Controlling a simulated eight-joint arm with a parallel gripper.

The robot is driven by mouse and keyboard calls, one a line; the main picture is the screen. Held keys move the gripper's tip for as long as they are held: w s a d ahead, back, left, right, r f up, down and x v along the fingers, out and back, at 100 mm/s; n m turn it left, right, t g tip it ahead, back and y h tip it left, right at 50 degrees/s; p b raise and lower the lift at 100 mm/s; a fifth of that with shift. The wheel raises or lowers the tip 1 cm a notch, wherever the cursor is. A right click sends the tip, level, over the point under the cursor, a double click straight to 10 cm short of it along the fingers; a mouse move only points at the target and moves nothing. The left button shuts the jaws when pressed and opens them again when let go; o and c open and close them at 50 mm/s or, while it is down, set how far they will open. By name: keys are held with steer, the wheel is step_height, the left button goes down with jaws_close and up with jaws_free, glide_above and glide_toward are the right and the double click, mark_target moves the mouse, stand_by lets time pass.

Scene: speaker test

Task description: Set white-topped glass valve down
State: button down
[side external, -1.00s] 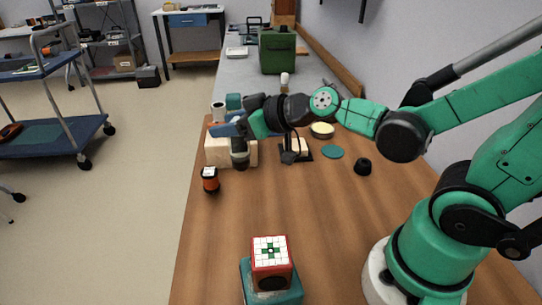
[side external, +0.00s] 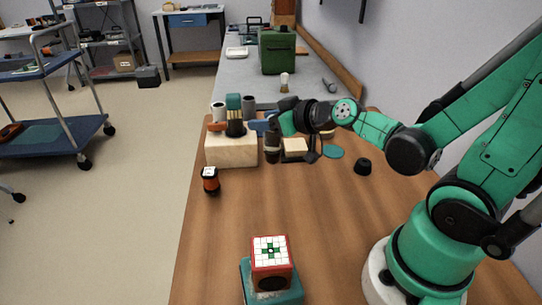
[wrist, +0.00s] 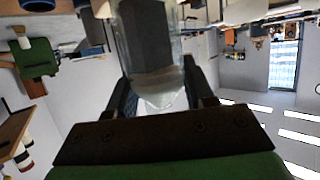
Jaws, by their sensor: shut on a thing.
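My gripper (side external: 271,129) is above the wooden table (side external: 310,215), just right of a pale wooden block (side external: 232,152). It is shut on an upright, dark, cylindrical thing (side external: 272,153), which I take to be the glass valve. In the wrist view it is a clear glass tube (wrist: 150,45) with a dark core and a whitish end between my gripper's dark fingers (wrist: 165,95). Its white top is not clear in either view. I cannot tell whether its lower end touches the table.
Several items, including a teal-topped dark one (side external: 235,115), stand on the block. A small orange-black container (side external: 210,180) stands in front. A teal disc (side external: 333,152) and black knob (side external: 363,166) lie right. A red-white cube (side external: 271,254) is near. The table's middle is clear.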

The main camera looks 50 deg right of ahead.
steer(key=s+d+n+g+y, duration=0.6)
steer(key=s+d+n+y, duration=0.2)
steer(key=s+n+y, duration=0.25)
step_height(320, 180, down, 6)
steer(key=shift+w+a, duration=0.15)
stand_by(0.4)
steer(key=shift+f+y, duration=0.1)
steer(key=shift+y, duration=0.15)
steer(key=shift+c, duration=1.2)
jaws_free()
step_height(320, 180, up, 20)
